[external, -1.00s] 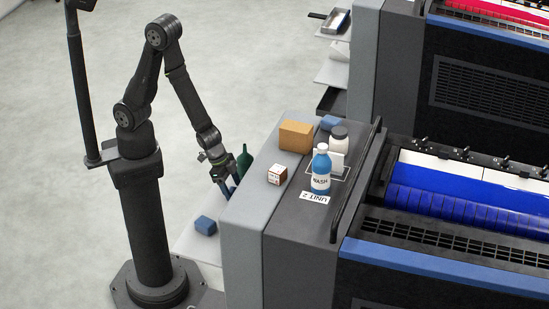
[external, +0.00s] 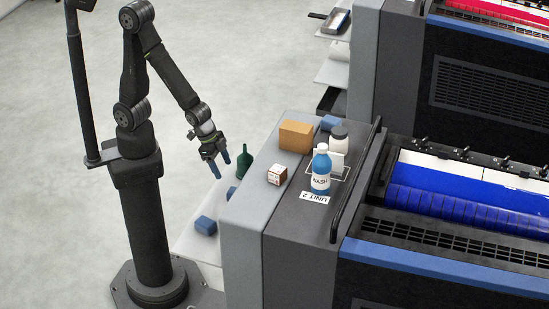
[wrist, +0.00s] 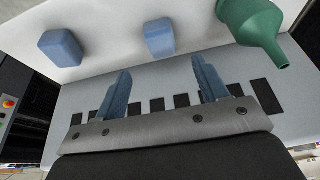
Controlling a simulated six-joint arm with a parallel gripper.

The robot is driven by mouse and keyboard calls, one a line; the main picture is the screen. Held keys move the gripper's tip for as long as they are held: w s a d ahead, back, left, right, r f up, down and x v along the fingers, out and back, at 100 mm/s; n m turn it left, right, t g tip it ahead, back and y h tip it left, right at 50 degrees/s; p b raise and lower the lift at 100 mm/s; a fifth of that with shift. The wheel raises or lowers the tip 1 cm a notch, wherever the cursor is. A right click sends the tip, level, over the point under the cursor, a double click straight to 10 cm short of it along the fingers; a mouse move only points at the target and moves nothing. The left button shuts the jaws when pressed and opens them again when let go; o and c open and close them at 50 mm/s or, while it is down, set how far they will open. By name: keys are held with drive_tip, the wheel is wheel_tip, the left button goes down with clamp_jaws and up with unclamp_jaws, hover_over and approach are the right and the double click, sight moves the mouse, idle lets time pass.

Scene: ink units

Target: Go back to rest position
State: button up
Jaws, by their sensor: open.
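My gripper (external: 231,167) is open and empty. In the external view it hangs above the white side shelf, left of the grey press housing. Its two blue fingers (wrist: 160,90) stand apart in the wrist view with nothing between them. My arm is bent, with the elbow raised above its pedestal. A green funnel-shaped item (external: 245,164) is just right of my fingers, apart from them; it also shows at the top right of the wrist view (wrist: 250,25).
Two blue blocks (external: 205,225) (wrist: 158,38) rest on the white shelf (external: 186,243). On the press top stand an orange-brown box (external: 295,136), a small labelled box (external: 277,175), a blue wash bottle (external: 321,172) and a white dark-lidded jar (external: 339,138). Open floor lies left of my arm.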

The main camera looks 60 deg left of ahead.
drive_tip(key=x, duration=1.1)
drive_tip(key=shift+f, duration=0.15)
drive_tip(key=shift+r, duration=1.3)
wheel_tip(320, 180, up, 2)
drive_tip(key=shift+r, duration=0.1)
drive_tip(key=s+d+r, duration=0.1)
drive_tip(key=s+r, duration=1)
drive_tip(key=shift+s+d+r, duration=0.25)
drive_tip(key=shift+d, duration=0.05)
